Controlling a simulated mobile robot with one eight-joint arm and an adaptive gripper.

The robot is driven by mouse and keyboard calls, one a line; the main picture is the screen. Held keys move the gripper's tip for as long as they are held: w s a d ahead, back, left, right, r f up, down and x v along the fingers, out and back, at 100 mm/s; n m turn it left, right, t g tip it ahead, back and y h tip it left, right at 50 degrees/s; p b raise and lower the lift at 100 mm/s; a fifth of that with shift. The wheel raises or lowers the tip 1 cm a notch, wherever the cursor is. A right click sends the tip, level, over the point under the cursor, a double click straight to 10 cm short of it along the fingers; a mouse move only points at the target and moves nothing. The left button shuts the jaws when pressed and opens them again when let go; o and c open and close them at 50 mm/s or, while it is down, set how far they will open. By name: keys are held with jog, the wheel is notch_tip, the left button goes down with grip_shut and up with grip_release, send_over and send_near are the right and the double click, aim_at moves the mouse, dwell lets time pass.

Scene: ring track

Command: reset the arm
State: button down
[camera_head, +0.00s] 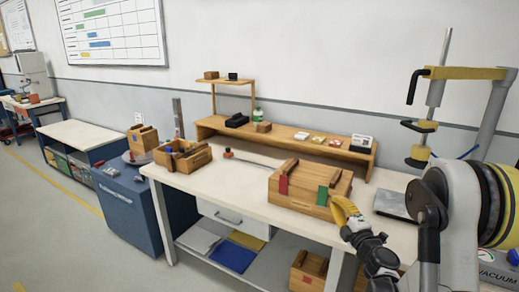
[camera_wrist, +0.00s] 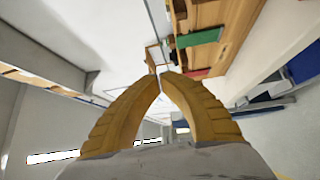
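My gripper (camera_head: 345,214) has yellow fingers and hangs at the front edge of the workbench (camera_head: 236,188), just right of a wooden box (camera_head: 340,192) with a red and a green patch on its front. My arm reaches in from the right side of the head view. In the wrist view, the two yellow fingers of my gripper (camera_wrist: 162,74) curve in until their tips meet, with nothing seen between them. The green patch (camera_wrist: 200,38) and red patch (camera_wrist: 195,73) show beyond the fingertips, apart from them.
An open wooden tool box (camera_head: 187,158) stands at the bench's left. A wooden riser (camera_head: 285,138) runs along the back. A grey plate (camera_head: 394,204) lies near my arm. A clamp stand (camera_head: 425,125) rises behind the arm. A blue cabinet (camera_head: 128,205) stands left; open floor lies beyond it.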

jog(key=s+d+r+m+g+h, duration=0.2)
jog(key=s+r+m+h, duration=0.5)
jog(key=r+m, duration=0.55)
jog(key=s+a+f+m+g+y, duration=0.1)
jog(key=s+a+f+m+g, duration=0.1)
jog(key=s, duration=0.7)
jog(key=s+a+f+m+g+y, duration=0.2)
jog(key=s+a+f+g, duration=0.2)
jog(key=s+a, duration=0.3)
jog(key=s+a+f+m+g+y, duration=0.1)
jog(key=s+a, duration=0.4)
jog(key=s, duration=0.7)
notch_tip(320, 180, down, 3)
jog(key=m+g, duration=0.1)
jog(key=g, duration=0.1)
jog(key=shift+g+y, duration=0.3)
jog(key=shift+s+a+r+m, duration=0.1)
jog(key=shift+m, duration=0.15)
